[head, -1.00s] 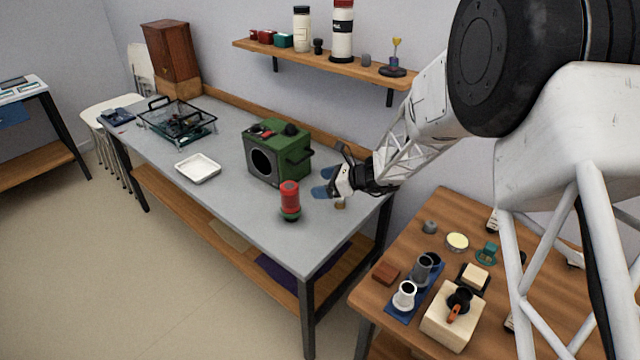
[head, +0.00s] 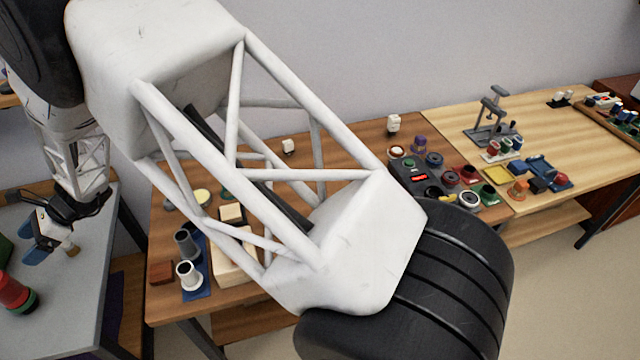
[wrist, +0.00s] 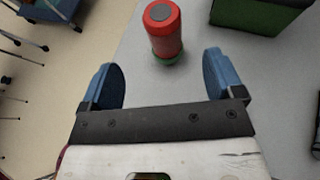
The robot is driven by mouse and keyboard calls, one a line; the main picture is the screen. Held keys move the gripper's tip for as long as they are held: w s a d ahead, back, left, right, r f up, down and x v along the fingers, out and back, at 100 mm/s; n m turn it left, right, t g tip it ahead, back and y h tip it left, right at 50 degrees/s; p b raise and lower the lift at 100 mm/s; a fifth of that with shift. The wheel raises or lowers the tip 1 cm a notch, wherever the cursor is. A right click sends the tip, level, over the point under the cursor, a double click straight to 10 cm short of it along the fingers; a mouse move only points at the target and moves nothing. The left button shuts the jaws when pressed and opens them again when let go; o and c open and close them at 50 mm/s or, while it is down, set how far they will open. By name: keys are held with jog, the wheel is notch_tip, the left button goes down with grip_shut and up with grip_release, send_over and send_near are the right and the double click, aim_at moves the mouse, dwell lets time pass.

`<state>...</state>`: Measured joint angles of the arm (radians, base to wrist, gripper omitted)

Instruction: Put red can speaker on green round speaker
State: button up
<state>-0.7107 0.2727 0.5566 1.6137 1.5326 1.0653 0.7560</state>
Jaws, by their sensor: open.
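The red can speaker (head: 10,289) stands upright at the lower left edge of the head view, on the grey table. Directly beneath it is a green round piece (head: 27,303), which looks like the green round speaker. In the wrist view the red can (wrist: 163,30) shows ahead of the fingers, with the green round piece (wrist: 168,60) under it, mostly hidden. My gripper (head: 38,238) is open, with blue fingers, to the upper right of the can in the head view. In the wrist view my gripper (wrist: 160,75) has nothing between its fingers, and the can stands beyond them.
The grey table (head: 75,300) is clear around the can's right side. A green box (wrist: 262,14) stands near the can in the wrist view. A wooden table (head: 380,135) with cups, blocks and several small devices is to the right. My arm hides part of it.

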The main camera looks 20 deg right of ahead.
jog(key=s+d+r+n+t+h, duration=0.15)
jog(key=d+r, duration=0.45)
jog(key=d, duration=0.6)
jog(key=s+d+r+n+t+h, duration=0.1)
jog(key=d+r+n+h, duration=0.15)
jog(key=d+r, duration=0.7)
jog(key=s+d+r+n+t+h, duration=0.1)
jog(key=s+d+r+n, duration=0.15)
jog(key=d, duration=1.25)
jog(key=s+d+r+n+t+h, duration=0.1)
jog(key=s+d+n+h, duration=0.1)
jog(key=s+d, duration=0.5)
jog(key=s+d+r+n+t+h, duration=0.1)
jog(key=s+d, duration=0.6)
jog(key=d, duration=0.7)
jog(key=s+d+r+n+t+h, duration=0.1)
jog(key=s+d+n+t+h, duration=0.1)
jog(key=s+d, duration=0.4)
jog(key=d+n+h, duration=0.1)
jog(key=d+h, duration=0.1)
jog(key=d, duration=0.3)
jog(key=shift+s+r+h, duration=0.2)
jog(key=shift+s+h, duration=0.1)
jog(key=shift+s, duration=0.1)
